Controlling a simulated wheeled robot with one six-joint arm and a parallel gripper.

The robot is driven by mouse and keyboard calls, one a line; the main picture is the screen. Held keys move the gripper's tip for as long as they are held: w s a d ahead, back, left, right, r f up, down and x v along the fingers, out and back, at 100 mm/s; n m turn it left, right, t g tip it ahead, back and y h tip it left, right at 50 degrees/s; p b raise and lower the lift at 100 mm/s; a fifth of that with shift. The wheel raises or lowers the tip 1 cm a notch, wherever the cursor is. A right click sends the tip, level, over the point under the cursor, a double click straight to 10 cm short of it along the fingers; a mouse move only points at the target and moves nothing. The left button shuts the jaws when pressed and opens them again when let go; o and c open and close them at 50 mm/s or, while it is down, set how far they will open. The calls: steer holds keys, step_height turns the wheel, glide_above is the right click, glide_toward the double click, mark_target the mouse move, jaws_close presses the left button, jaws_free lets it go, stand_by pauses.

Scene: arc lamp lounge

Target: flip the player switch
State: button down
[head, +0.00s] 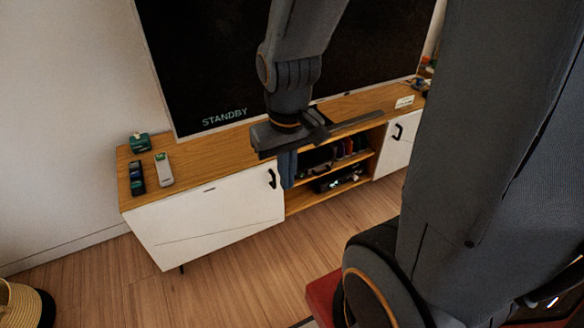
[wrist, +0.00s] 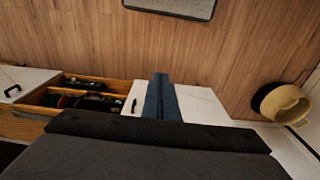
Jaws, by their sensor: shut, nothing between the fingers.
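A dark box-shaped device (head: 338,181) with a small light spot on its front sits on the lower open shelf of the media cabinet; it may be the player. Another dark item (head: 316,160) lies on the shelf above. I cannot make out a switch on either. My gripper (head: 287,168) hangs in front of the cabinet, near the left edge of the open shelves, with blue-grey fingers pointing down. It is shut and empty. The shut fingers also show in the wrist view (wrist: 161,98), with the shelf items (wrist: 88,92) to their left. My gripper hides part of the shelf opening.
The wooden cabinet top (head: 222,150) carries several small items at its left end. White doors with black handles flank the shelves, the left one (head: 215,222) being wider. A large screen (head: 215,80) reads STANDBY. A straw-coloured basket or hat (wrist: 286,104) is on the floor.

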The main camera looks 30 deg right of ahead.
steer(key=w+d+f+n+t+b, duration=0.1)
steer(key=w+d+f+t+b, duration=0.4)
steer(key=w+f+b, duration=0.6)
steer(key=w+d+f+n+t+b, duration=0.2)
steer(key=w+d+f+t+b, duration=0.3)
steer(key=w+d+f+b, duration=0.3)
steer(key=w+d+f+n+t+h+b, duration=0.1)
steer(key=w+d+f+t+b, duration=0.3)
steer(key=w+f+b, duration=1)
steer(key=d+f+n+b, duration=0.1)
steer(key=d+f+b, duration=0.1)
steer(key=b, duration=0.3)
steer(key=shift+w+d+f+t, duration=0.2)
steer(key=shift+d+t, duration=0.2)
steer(key=shift+d, duration=0.1)
steer(key=b+x, duration=0.4)
steer(key=x, duration=0.5)
steer(key=shift+f, duration=0.2)
steer(key=shift+w+d+f+b, duration=0.25)
steer(key=shift+d+f+b, duration=0.15)
steer(key=shift+f+b, duration=0.2)
steer(key=shift+w+d+f+b, duration=0.25)
steer(key=shift+d+f+b, duration=0.15)
steer(key=shift+f+b, duration=0.15)
steer(key=shift+d+f+b, duration=0.3)
steer(key=shift+f, duration=0.25)
